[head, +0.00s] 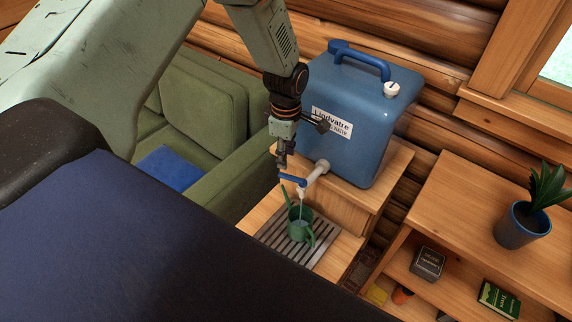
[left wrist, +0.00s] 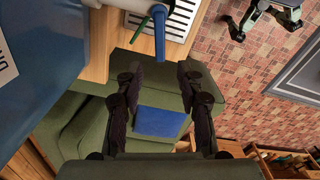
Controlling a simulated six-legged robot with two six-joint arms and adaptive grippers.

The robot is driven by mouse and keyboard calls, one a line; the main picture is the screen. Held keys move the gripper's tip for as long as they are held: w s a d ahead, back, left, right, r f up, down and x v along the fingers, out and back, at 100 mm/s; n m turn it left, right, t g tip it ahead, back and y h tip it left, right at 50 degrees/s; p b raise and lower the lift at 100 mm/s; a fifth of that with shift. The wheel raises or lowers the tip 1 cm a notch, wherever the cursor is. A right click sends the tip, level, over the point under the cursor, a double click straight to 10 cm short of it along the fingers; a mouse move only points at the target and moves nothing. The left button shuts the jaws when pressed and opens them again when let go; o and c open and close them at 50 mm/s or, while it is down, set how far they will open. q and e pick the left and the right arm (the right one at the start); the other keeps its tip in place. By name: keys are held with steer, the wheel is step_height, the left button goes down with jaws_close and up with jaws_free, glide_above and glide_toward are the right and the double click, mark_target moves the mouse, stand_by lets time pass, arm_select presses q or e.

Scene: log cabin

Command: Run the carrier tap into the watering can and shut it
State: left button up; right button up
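The blue water carrier (head: 358,110) stands on a wooden stand. Its pale tap (head: 318,172) has a blue lever (head: 292,180) turned sideways, which also shows in the left wrist view (left wrist: 159,32). A thin pale stream runs from the spout into the green watering can (head: 301,228), which stands upright below. The can's water level cannot be made out. My left gripper (head: 282,164) is just above the lever's outer end. In the left wrist view, its fingers (left wrist: 159,68) are apart with nothing between them. What seems my right gripper (left wrist: 265,20) is far off, fingers spread.
The can stands on a slatted drip tray (head: 273,235). A wooden shelf (head: 470,215) with a potted plant (head: 520,224) stands to the right. A green sofa (head: 205,100) with a blue cushion (head: 172,168) is behind on the left. The log wall is close behind the carrier.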

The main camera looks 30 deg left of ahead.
arm_select(q)
steer(key=shift+r, duration=2.55)
stand_by(0.7)
